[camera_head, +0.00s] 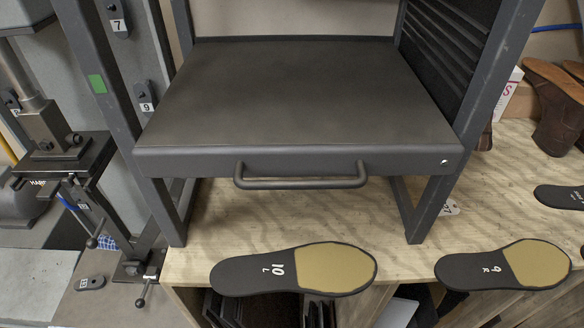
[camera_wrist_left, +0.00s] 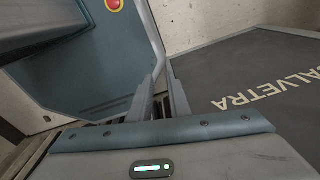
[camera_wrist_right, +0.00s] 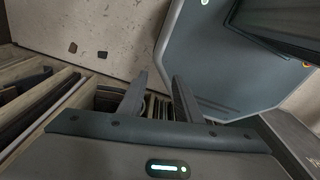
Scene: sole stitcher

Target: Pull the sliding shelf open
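The sliding shelf (camera_head: 300,95) is a dark grey flat panel in a dark metal frame in the head view. Its front bar carries a grey U-shaped handle (camera_head: 300,183). I cannot tell from this frame how far the shelf is slid out. Neither gripper shows in the head view, and nothing touches the handle. My left gripper (camera_wrist_left: 164,82) shows in the left wrist view with a narrow gap between its fingers and nothing in it. My right gripper (camera_wrist_right: 160,85) is open and empty in the right wrist view. The handle is in neither wrist view.
Below the shelf is a wooden bench top (camera_head: 270,220) with a sole marked 10 L (camera_head: 295,269) and one marked 9 R (camera_head: 503,266) near its front edge. A metal machine (camera_head: 55,140) stands at the left. Brown boots (camera_head: 557,105) stand at the right. The space before the handle looks clear.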

